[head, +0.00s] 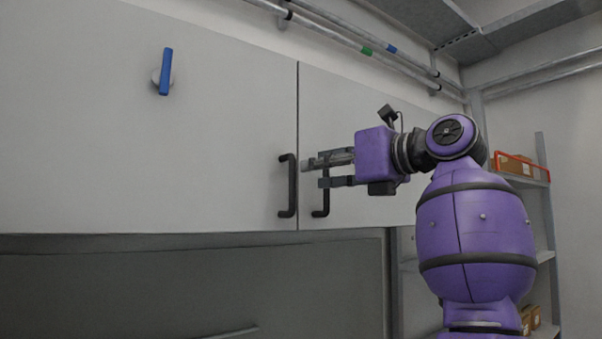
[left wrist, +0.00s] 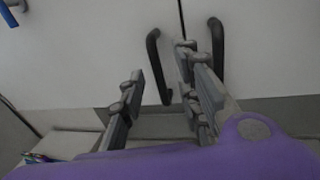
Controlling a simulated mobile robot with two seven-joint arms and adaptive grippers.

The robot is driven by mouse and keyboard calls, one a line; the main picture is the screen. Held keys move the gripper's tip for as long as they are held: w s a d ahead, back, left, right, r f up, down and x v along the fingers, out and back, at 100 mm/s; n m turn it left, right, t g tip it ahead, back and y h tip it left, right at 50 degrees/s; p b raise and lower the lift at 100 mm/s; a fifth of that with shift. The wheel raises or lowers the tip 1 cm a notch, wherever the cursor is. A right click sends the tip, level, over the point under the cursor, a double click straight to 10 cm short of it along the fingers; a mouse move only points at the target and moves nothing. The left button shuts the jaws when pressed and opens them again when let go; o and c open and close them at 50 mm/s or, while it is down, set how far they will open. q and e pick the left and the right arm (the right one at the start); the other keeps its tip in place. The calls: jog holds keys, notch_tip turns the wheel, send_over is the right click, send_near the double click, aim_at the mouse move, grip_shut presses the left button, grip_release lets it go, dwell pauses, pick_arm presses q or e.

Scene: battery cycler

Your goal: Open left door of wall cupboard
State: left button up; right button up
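The wall cupboard has two grey-white doors that look closed. The left door (head: 200,130) has a black bar handle (head: 289,186) near its right edge. The right door (head: 340,95) has a similar black handle (head: 321,200) just across the seam. My left gripper (head: 315,174) is open, in front of the handles, its fingertips pointing left and just right of the left door's handle in the head view. In the left wrist view, the left handle (left wrist: 153,62) appears between the spread fingers (left wrist: 158,62), and the right handle (left wrist: 217,48) is partly behind the right finger. I cannot tell whether they touch. My right gripper is out of view.
A blue-handled knob (head: 165,72) sits on the left door. Pipes (head: 340,35) run above the cupboard. Shelves (head: 545,215) with cardboard boxes stand at the right. A dark recessed area (head: 180,290) lies below the cupboard.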

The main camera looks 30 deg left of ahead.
aim_at(295, 168)
pick_arm(q)
jog(key=a, duration=0.2)
jog(key=a+p, duration=0.1)
jog(key=a, duration=0.4)
jog(key=shift+w+r, duration=0.15)
jog(key=shift+w, duration=0.2)
jog(key=shift+s+a, duration=0.1)
jog(key=shift+a, duration=0.1)
jog(key=shift+c, duration=0.7)
grip_shut()
